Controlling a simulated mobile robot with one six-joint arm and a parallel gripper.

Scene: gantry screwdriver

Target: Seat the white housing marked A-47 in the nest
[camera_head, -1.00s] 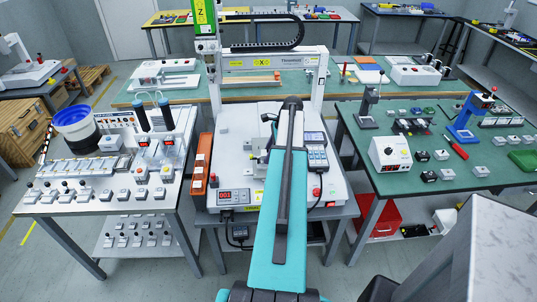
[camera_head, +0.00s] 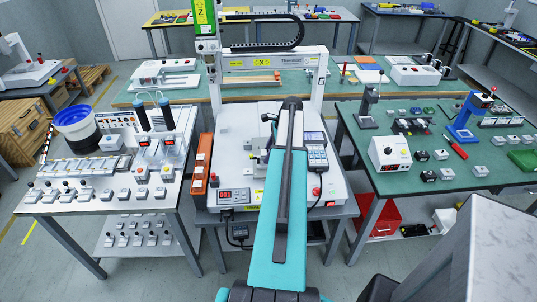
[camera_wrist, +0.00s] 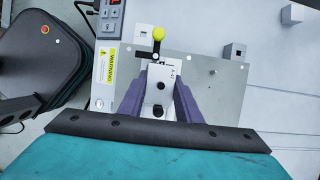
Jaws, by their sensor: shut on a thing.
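In the wrist view, the white housing (camera_wrist: 158,99) with an A-47 mark and dark round holes sits between the two purple fingers of my gripper (camera_wrist: 161,72). My gripper is shut on it. The housing is over a grey metal plate (camera_wrist: 222,82), beside a small clamp with a yellow knob (camera_wrist: 158,34). The nest under the housing is hidden, so I cannot tell whether the housing rests fully in it. In the head view, my teal arm covers the gripper and the housing.
The gantry (camera_head: 268,63) rises over the white station base (camera_head: 230,140), with a red display (camera_head: 226,195) at its front. Benches with parts (camera_head: 120,165) (camera_head: 440,150) flank the station.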

